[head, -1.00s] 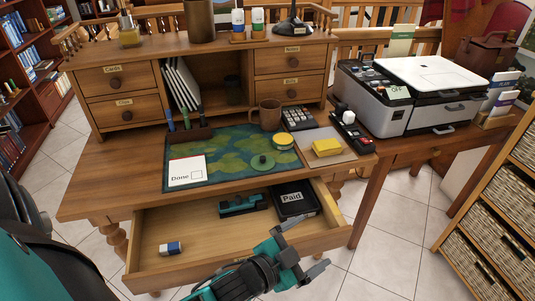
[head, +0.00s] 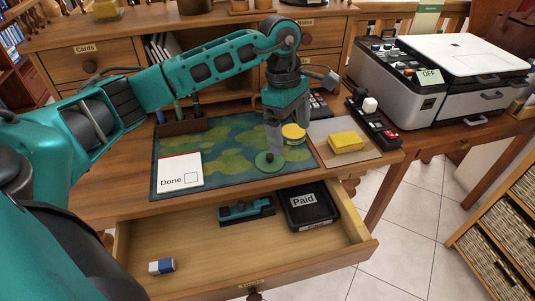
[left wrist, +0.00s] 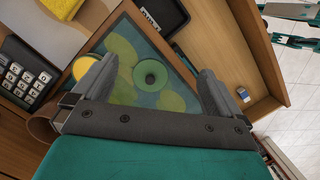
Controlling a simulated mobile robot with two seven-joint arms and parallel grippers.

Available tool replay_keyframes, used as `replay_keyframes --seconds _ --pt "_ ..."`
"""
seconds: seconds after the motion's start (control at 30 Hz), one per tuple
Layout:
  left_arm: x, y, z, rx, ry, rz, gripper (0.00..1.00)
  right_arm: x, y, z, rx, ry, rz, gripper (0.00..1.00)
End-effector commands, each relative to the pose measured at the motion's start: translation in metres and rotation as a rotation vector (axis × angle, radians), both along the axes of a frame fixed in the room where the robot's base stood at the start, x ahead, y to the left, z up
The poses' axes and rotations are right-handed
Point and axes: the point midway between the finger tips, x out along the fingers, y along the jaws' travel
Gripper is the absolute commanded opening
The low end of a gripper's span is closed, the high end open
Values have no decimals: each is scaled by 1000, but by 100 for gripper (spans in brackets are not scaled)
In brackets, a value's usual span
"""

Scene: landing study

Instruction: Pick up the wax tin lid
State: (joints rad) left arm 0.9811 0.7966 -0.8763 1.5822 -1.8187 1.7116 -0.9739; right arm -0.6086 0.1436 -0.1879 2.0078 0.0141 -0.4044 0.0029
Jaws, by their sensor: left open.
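The wax tin lid is a round green disc (head: 269,162) with a small knob, lying on the green map-like desk mat (head: 225,176). My left gripper (head: 272,143) points down over the mat, just above the lid, with its jaws open. In the left wrist view the lid (left wrist: 150,74) shows between the two spread fingers, apart from both. A yellow-topped green tin (head: 293,134) stands on the mat right behind the lid; in the left wrist view its yellow top (left wrist: 86,67) is partly hidden by a finger. My right gripper is not in view.
An open drawer (head: 180,222) below holds a black "Paid" box (head: 309,208), a teal stapler-like tool (head: 246,210) and a blue-white eraser (head: 161,267). A "Done" card (head: 181,172) lies on the mat's left. A yellow sponge-like block (head: 345,142) lies to the right.

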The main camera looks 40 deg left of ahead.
Motion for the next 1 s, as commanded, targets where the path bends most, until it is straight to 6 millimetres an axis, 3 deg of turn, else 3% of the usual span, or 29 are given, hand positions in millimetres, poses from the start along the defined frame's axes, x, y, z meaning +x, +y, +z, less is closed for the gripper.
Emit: replay_keyframes --seconds 0.03,0.1,0.2,0.5,0.77,1.0 --pt "4 19 8 73 -12 -3 100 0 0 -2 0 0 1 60" --pt "6 36 15 141 -16 -5 100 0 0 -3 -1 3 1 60" --pt "7 47 15 183 -14 -5 100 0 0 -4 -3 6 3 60" --pt "6 48 -37 185 -11 -6 100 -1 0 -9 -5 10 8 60" --pt "6 48 -60 183 -14 -5 100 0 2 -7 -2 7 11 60" --pt "1 52 -94 181 -12 -6 100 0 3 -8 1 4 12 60"
